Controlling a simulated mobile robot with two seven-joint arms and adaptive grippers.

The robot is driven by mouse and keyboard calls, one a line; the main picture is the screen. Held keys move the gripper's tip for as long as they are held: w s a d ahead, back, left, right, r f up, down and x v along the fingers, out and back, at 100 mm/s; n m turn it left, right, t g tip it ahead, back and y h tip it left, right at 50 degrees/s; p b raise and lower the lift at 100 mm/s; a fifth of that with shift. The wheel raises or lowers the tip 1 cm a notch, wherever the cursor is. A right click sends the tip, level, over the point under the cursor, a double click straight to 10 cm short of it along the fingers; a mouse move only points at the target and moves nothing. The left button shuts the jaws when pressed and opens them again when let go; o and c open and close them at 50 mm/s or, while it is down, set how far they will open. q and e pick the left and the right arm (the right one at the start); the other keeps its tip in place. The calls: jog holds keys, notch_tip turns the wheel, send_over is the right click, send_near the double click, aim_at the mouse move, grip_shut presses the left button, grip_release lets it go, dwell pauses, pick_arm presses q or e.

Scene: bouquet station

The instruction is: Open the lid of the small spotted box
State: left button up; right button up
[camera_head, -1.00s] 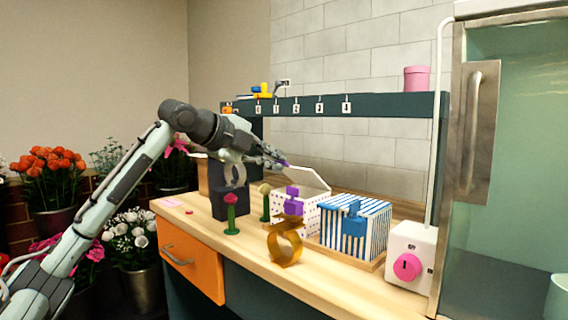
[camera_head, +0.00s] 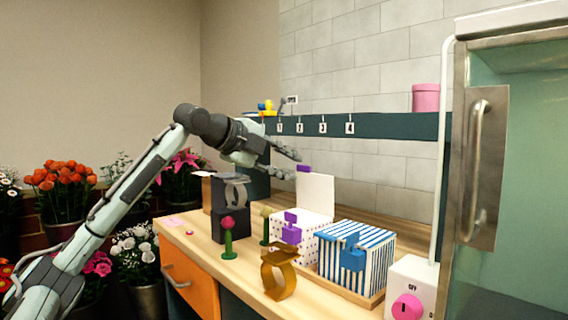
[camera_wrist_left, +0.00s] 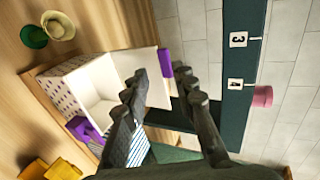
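The small spotted box (camera_head: 313,236), white with purple dots, stands on the counter with a purple latch piece (camera_head: 291,230) on its front. Its white lid (camera_head: 315,192) stands about upright at the back, with a purple tab (camera_head: 303,169) on its top edge. In the left wrist view the lid (camera_wrist_left: 138,60) is swung away from the box (camera_wrist_left: 58,92), and the empty white inside shows. My left gripper (camera_head: 296,164) is by the lid's top edge, its fingers apart with nothing held; it also shows in the left wrist view (camera_wrist_left: 158,82). Contact with the lid is unclear. My right gripper is out of view.
A blue-striped box (camera_head: 355,255) stands just right of the spotted box. A shelf (camera_head: 380,126) runs behind.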

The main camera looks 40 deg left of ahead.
pick_arm(q)
jog(key=d+v, duration=0.1)
jog(key=v, duration=1.1)
jog(key=shift+a, duration=0.45)
